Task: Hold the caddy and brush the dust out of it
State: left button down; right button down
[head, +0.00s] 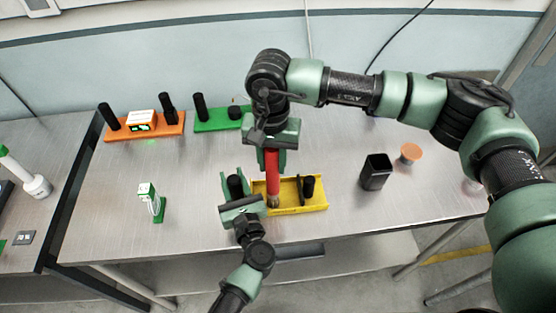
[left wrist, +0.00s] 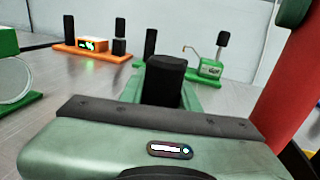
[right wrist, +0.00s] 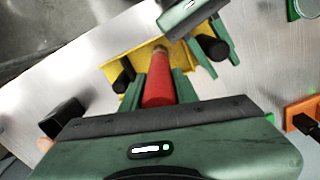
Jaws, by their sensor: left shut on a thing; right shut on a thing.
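The yellow caddy (head: 318,207) lies near the front edge of the table, with a black post at each end and a dark upright piece between them. My left gripper (head: 236,190) is shut on the caddy's left black post, which also shows in the left wrist view (left wrist: 165,80). My right gripper (head: 272,158) is shut on the red handle of the brush (head: 272,178). The brush points down, its bristle end at the caddy's interior; in the right wrist view the red brush (right wrist: 158,88) reaches into the yellow caddy (right wrist: 120,72). No dust can be made out.
An orange module (head: 160,133) and a green module (head: 215,126) stand at the back left. A small green and white device (head: 152,205) stands left of the caddy. A black cup (head: 376,172) and an orange-topped object (head: 410,153) stand at the right.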

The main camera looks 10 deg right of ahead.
jog(key=a, duration=0.3)
jog(key=shift+s+f, duration=0.1)
dwell(0.3)
jog(key=shift+d, duration=1.05)
jog(key=w+d, duration=0.1)
jog(key=d, duration=0.5)
jog(key=shift+w, duration=0.4)
dwell(4.2)
